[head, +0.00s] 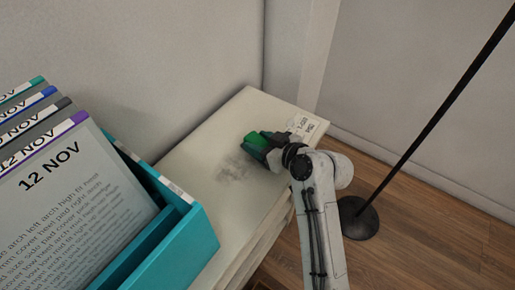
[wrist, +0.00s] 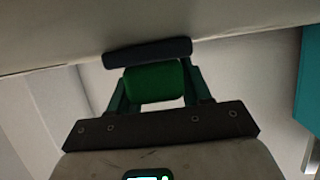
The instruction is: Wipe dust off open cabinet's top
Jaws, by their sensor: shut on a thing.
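The open cabinet's top (head: 208,146) is a pale, cream board. A grey smudge of dust (head: 233,168) lies on it near the middle. My gripper (head: 258,145) is over the board, just above and right of the smudge in the head view. It is shut on a green block-like wiper (head: 254,140), which also shows between the fingers in the wrist view (wrist: 153,82). A dark strip (wrist: 147,54) lies along its far side in the wrist view, close to the pale surface. I cannot tell whether it touches.
A teal file box (head: 192,238) with several labelled folders (head: 62,190) stands on the left of the top. A paper label (head: 302,124) lies at the far right corner. A black pole on a round base (head: 358,218) stands on the wooden floor at right.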

